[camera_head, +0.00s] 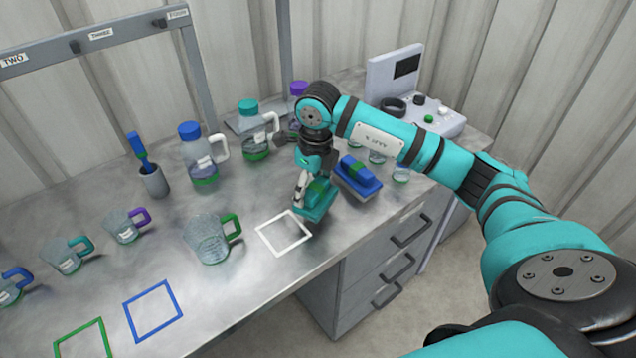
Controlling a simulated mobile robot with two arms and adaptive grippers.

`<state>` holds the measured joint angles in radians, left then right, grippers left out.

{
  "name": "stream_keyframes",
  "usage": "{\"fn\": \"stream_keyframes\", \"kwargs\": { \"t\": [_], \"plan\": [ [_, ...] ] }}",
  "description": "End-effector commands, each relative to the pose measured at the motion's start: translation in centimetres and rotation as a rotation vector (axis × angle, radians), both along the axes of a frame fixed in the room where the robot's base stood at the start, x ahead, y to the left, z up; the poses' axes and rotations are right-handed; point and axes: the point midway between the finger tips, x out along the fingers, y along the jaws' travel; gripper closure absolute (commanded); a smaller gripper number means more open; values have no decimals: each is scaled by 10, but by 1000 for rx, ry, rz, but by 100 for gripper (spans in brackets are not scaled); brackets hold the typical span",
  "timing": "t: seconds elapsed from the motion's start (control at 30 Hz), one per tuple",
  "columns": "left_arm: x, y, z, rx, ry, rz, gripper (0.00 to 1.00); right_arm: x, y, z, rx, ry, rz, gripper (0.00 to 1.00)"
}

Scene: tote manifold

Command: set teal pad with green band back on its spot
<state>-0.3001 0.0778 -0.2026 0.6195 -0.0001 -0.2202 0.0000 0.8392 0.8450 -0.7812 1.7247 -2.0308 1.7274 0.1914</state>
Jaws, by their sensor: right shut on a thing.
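The teal pad with a green band (314,206) is at the right of the white square outline, near the bench's front edge. My right gripper (308,190) points down and is shut on the pad's raised grip. The pad's underside is hidden, so I cannot tell whether it touches the bench. A white square outline (284,233) lies on the bench, just left of the pad, and looks empty. A blue pad (357,178) rests just right of my right gripper. My left gripper is not in view.
A jug with a green handle (210,240) stands left of the white outline. Blue (153,310) and green (82,345) outlines lie front left. Bottles with blue (203,155) and teal (257,130) lids stand behind. A scale-like device (415,105) is at back right.

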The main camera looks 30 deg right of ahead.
Motion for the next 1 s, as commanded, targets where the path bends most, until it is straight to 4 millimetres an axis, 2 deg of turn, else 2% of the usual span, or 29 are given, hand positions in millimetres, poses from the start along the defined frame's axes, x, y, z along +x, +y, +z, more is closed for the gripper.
{"fn": "stream_keyframes", "kwargs": {
  "t": [0.1, 0.23, 0.37, 0.6, 0.93, 0.97, 1.0],
  "plan": [
    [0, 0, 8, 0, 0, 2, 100, 11, -19, 0, 0, 1, -3, 76],
    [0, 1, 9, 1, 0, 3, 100, 17, -28, -3, 0, -1, 1, 76],
    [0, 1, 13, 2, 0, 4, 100, 17, -29, -10, 1, 3, 1, 76],
    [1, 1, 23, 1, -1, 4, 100, 17, -29, -38, 0, 0, 2, 76],
    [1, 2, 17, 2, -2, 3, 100, 18, -29, -43, 0, -1, 3, 76],
    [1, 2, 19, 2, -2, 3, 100, 18, -29, -42, 0, -1, 3, 22],
    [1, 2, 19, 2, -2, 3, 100, 17, -29, -41, 0, -1, 3, 17]
  ]
}}
